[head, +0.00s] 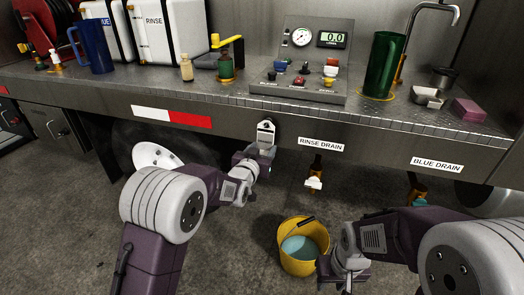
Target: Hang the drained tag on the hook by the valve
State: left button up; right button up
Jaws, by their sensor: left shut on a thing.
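A small pale tag (265,128) with a dark hole near its top stands upright against the front of the metal bench, left of the RINSE DRAIN label (321,144). My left gripper (264,150) is at its lower end and shut on it. The hook is not distinguishable behind the tag, so I cannot tell whether the tag is on it. The rinse drain valve (314,178), brass with a white handle, hangs below the label. My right gripper (344,280) is low, right of the yellow bucket; its fingers are too unclear to tell their state.
A yellow bucket (287,263) with bluish liquid stands on the floor below the valve. The BLUE DRAIN label (437,164) and its valve (417,192) are to the right. The bench top carries a control panel (297,92), jugs and white containers.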

dwell(0.3)
pick_arm(q)
jog(key=o, duration=1.4)
jog(key=shift+o, duration=0.2)
jog(key=p+v, duration=0.2)
jog(key=v, duration=0.7)
